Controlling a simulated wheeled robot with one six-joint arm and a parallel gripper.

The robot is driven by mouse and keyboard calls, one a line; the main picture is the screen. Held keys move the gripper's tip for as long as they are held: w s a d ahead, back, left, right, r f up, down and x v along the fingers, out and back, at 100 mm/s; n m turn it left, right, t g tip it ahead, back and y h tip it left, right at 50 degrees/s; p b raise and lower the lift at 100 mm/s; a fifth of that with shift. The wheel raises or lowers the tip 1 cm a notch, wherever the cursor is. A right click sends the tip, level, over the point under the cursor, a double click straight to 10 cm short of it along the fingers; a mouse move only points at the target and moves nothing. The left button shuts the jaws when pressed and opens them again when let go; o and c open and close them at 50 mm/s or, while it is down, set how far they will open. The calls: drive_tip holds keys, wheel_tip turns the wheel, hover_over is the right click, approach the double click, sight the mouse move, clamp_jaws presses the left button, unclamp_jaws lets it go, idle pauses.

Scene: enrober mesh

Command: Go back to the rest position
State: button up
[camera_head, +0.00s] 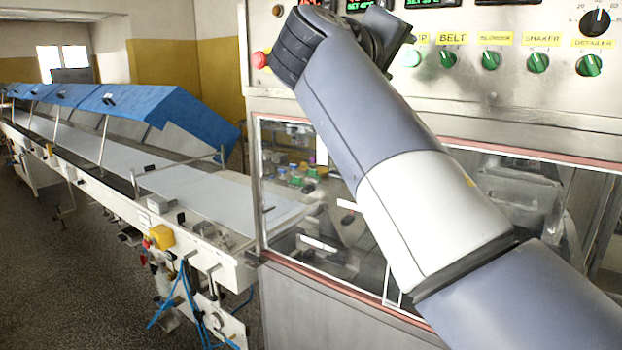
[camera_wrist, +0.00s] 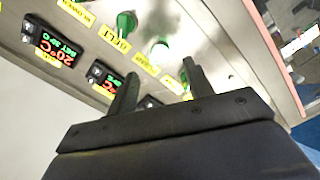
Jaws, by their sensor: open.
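My gripper (camera_wrist: 160,68) is open in the wrist view, its two dark fingers apart with nothing between them. Beyond the fingers is the machine's control panel (camera_wrist: 85,15), tilted in that view, with green knobs, yellow labels and lit temperature displays. In the head view my arm rises from the lower right to the upper left across the machine. Its wrist end is in front of the upper part of the control panel (camera_head: 460,90). The gripper is largely hidden there behind the wrist, and its gap to the panel cannot be told.
A red stop button (camera_head: 260,59) is just left of my wrist. Below the panel are glazed doors (camera_head: 300,200) with a pinkish edge. A long conveyor (camera_head: 200,195) with raised blue covers (camera_head: 150,105) runs to the far left. Dark speckled floor (camera_head: 60,280) is open at lower left.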

sight(406, 56)
drive_tip(key=p+x, duration=0.1)
drive_tip(key=x, duration=0.4)
drive_tip(key=shift+d+r, duration=0.1)
drive_tip(key=shift+w+n+p, duration=0.15)
drive_tip(key=shift+n+p, duration=0.25)
drive_tip(key=shift+r+n+p, duration=0.1)
drive_tip(key=shift+n+p, duration=0.5)
drive_tip(key=shift+n, duration=0.5)
drive_tip(key=n+p, duration=0.2)
drive_tip(key=n, duration=0.1)
drive_tip(key=n+p, duration=0.3)
drive_tip(key=n, duration=0.2)
drive_tip(key=shift+n+p, duration=0.3)
drive_tip(key=shift+p, duration=0.05)
drive_tip(key=b+v, duration=0.2)
drive_tip(key=v, duration=0.7)
drive_tip(key=shift+s+a+n+b, duration=0.25)
drive_tip(key=shift+s+n+b, duration=0.05)
drive_tip(key=shift+f, duration=0.25)
